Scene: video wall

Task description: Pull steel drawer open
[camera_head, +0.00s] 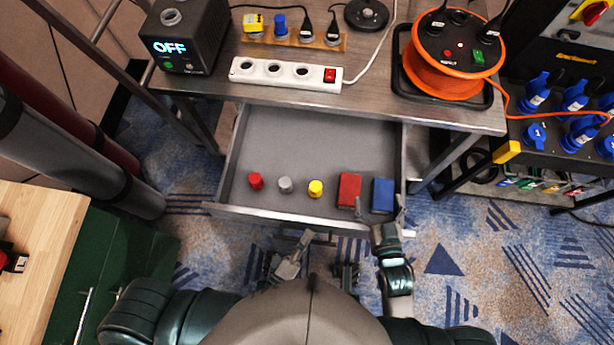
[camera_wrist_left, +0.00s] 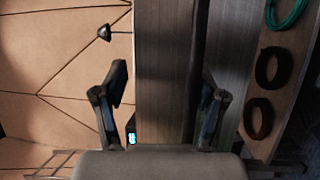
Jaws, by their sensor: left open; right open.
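The steel drawer (camera_head: 310,140) is pulled out from under the metal workbench, with its inside showing. Its front edge (camera_head: 290,217) faces me. My left gripper (camera_head: 304,238) is just in front of the drawer front, near its middle; whether it touches is unclear. In the left wrist view its two fingers (camera_wrist_left: 163,88) are spread with nothing between them. My right gripper (camera_head: 388,213) is at the right end of the drawer front, with its fingers apart. I cannot tell whether it touches the edge. The drawer's handle is not clearly visible.
Red, grey and yellow caps (camera_head: 315,188), a red block (camera_head: 349,190) and a blue block (camera_head: 382,195) lie in the drawer. A white power strip (camera_head: 287,71) and orange cable reel (camera_head: 450,75) are on the bench (camera_head: 215,85). A wooden table (camera_head: 40,230) stands left.

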